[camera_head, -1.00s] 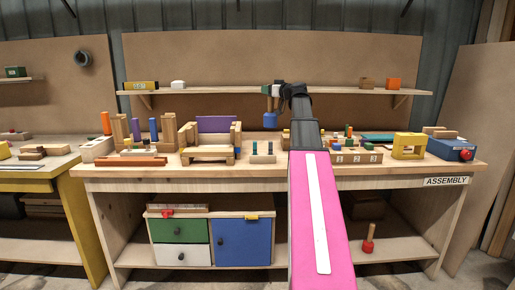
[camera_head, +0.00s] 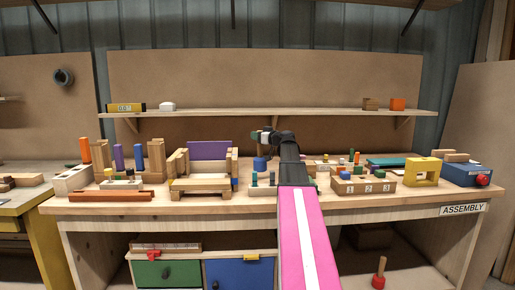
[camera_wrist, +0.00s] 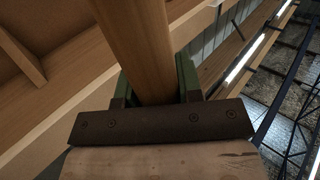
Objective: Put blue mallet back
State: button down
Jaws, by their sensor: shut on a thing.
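The blue mallet hangs head down from my gripper (camera_head: 266,137), with its blue head (camera_head: 260,164) low over the back of the assembly bench (camera_head: 330,205). I cannot tell whether the head touches the bench top. In the wrist view, its round wooden handle (camera_wrist: 140,45) runs between the green pads of my gripper (camera_wrist: 155,85), which is shut on it. The mallet head is not visible in the wrist view. A red-headed mallet (camera_head: 379,275) stands upright on the lower shelf, handle up.
A wooden seat-like assembly (camera_head: 200,185) stands left of the mallet head. A small block with pegs (camera_head: 262,190) is in front of it. A numbered wooden box (camera_head: 363,186) and a yellow frame (camera_head: 422,172) are to the right. A wall shelf (camera_head: 270,113) runs above.

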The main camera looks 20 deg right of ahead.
jog(key=shift+f, duration=2.2)
jog(key=c, duration=0.8)
grip_release()
jog(key=v, duration=1.2)
